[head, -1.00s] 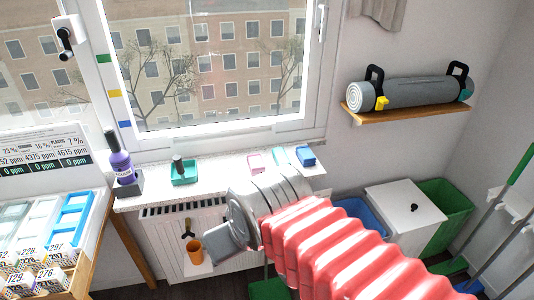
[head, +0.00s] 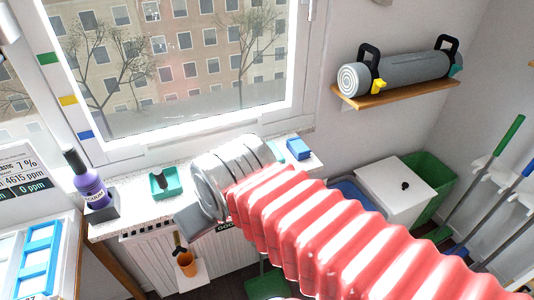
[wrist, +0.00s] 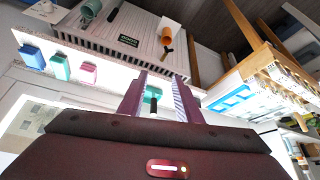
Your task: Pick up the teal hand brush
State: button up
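A teal piece with a dark upright handle (head: 165,182), which looks like the hand brush, stands on the windowsill (head: 128,197). In the wrist view this teal piece (wrist: 152,94) shows between the two fingers, beyond them; I see no contact. A second, smaller teal item (wrist: 60,68) stands between a blue item (wrist: 32,57) and a pink item (wrist: 88,73).
A purple bottle (head: 87,180) stands at the sill's left end and a blue item (head: 298,149) at its right. Below the sill are a radiator (head: 150,253) and an orange cup (head: 187,262). A shelf with a grey roll (head: 400,76) hangs at the right.

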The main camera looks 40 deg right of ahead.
jog(key=shift+o, duration=0.2)
jog(key=shift+o, duration=1.4)
jog(key=shift+w+d+r, duration=0.1)
jog(key=shift+w+d, duration=0.05)
jog(key=o, duration=0.4)
jog(key=shift+m, duration=0.4)
jog(key=w+d, duration=0.2)
jog(key=w, duration=0.1)
jog(key=w+d+r, duration=0.1)
jog(key=w+d, duration=0.2)
jog(key=shift+w+d+r, duration=0.15)
jog(key=shift+w+d, duration=0.1)
jog(key=shift+d, duration=0.1)
jog(key=shift+o, duration=0.2)
jog(key=m+g+h, duration=0.1)
jog(key=m, duration=0.2)
send_over(273, 152)
jog(key=s+a, duration=0.1)
jog(key=s, duration=0.4)
notch_tip(273, 152, down, 8)
jog(key=shift+a+r, duration=0.1)
jog(key=shift+a, duration=0.1)
jog(key=shift+x, duration=4.3)
